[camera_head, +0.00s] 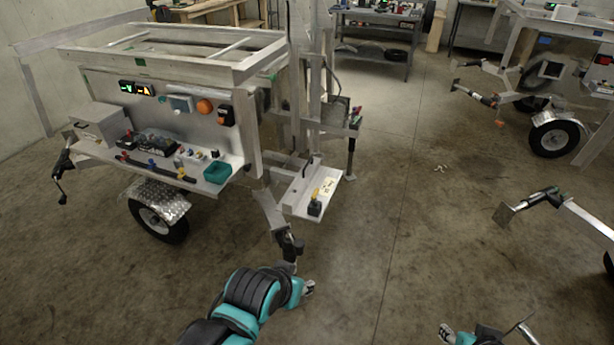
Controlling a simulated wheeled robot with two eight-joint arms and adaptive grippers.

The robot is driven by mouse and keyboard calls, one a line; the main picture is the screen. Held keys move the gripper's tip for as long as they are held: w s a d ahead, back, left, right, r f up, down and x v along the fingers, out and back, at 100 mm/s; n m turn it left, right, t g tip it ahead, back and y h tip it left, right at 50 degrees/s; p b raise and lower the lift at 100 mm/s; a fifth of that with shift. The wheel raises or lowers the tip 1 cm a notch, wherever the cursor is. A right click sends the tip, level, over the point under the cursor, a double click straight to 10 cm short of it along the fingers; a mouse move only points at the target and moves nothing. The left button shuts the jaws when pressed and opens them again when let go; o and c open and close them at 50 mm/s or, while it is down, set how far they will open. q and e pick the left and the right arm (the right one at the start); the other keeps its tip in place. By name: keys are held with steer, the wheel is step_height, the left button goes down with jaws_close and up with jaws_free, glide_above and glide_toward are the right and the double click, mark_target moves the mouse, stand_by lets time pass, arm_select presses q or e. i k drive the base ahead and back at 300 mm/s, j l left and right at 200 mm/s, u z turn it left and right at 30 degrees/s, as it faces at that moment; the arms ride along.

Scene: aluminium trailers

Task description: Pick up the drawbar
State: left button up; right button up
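The nearest part that looks like a drawbar (269,211) is a short aluminium beam slanting down from the front of the left trailer. A black coupling (289,244) is at its lower end. I cannot tell for sure that this is the drawbar meant. My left gripper (308,287) is at the end of the teal and black arm, just below and right of the coupling in the picture. They look apart. My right gripper (447,333) shows only partly at the bottom edge, over the floor. Both grippers are too small to tell whether they are open or shut.
The left trailer (165,105) carries switches, lamps and a teal bin (217,173). A black handle and metal bar (588,222) reach in from the right. Another trailer (560,75) and a workbench (375,20) stand behind. The concrete floor in the middle is mostly clear.

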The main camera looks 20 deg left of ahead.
mark_target(293, 198)
steer(key=i+u, duration=0.1)
steer(key=u, duration=0.45)
steer(key=i+l+u, duration=0.45)
steer(key=l, duration=0.25)
steer(key=i+l+u, duration=0.25)
steer(key=i+l, duration=0.25)
steer(key=l, duration=0.15)
steer(key=i+l, duration=0.2)
steer(key=l, duration=0.2)
steer(key=i+l, duration=0.25)
steer(key=l, duration=0.15)
steer(key=i+l+u, duration=0.1)
steer(key=l, duration=0.3)
steer(key=i+l, duration=0.35)
steer(key=l, duration=0.1)
